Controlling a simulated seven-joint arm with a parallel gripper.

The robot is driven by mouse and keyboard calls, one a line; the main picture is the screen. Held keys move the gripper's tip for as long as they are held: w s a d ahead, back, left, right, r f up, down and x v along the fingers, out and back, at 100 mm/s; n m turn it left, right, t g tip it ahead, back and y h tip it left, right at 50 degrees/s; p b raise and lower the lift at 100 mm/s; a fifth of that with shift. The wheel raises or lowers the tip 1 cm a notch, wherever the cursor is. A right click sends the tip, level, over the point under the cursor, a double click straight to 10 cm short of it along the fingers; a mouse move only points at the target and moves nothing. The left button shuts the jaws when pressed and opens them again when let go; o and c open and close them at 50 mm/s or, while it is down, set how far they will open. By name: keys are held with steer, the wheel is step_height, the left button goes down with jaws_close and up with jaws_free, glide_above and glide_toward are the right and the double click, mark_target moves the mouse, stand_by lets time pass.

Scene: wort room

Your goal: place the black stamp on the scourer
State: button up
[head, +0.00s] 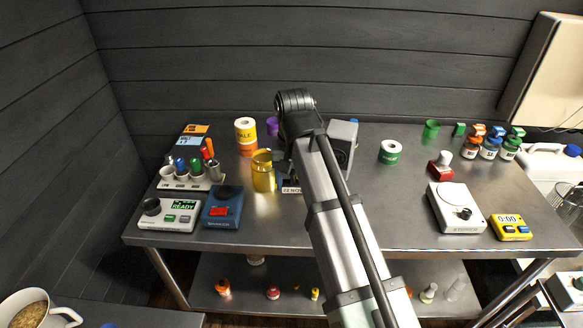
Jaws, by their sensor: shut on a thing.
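My arm reaches across the middle of the steel table and bends down at its far end. Only a dark bit of my gripper (284,168) shows there, just right of the amber jar; my own arm covers the rest. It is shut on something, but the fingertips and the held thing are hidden. I cannot make out the black stamp or the scourer in the head view. A red block with a pale grey knob (440,163) stands at the right of the table.
The amber jar (263,171) is close to my gripper. A grey box (343,144) stands right of it. A white scale (456,209), a yellow timer (510,228) and several small bottles are at the right. A blue device (222,206) is at the left. The front middle is partly clear.

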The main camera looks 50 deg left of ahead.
steer(key=w+a+r, duration=0.3)
steer(key=w+a, duration=0.7)
steer(key=a, duration=0.1)
steer(key=w+a+r, duration=0.4)
steer(key=w+a, duration=0.6)
steer(key=a, duration=0.1)
steer(key=shift+w+d+f, duration=0.1)
steer(key=shift+f, duration=2.5)
steer(key=shift+w+d+f, duration=0.1)
steer(key=shift+f, duration=2.45)
steer(key=shift+f, duration=0.1)
steer(key=o, duration=1)
steer(key=shift+o, duration=0.2)
step_height(320, 180, up, 12)
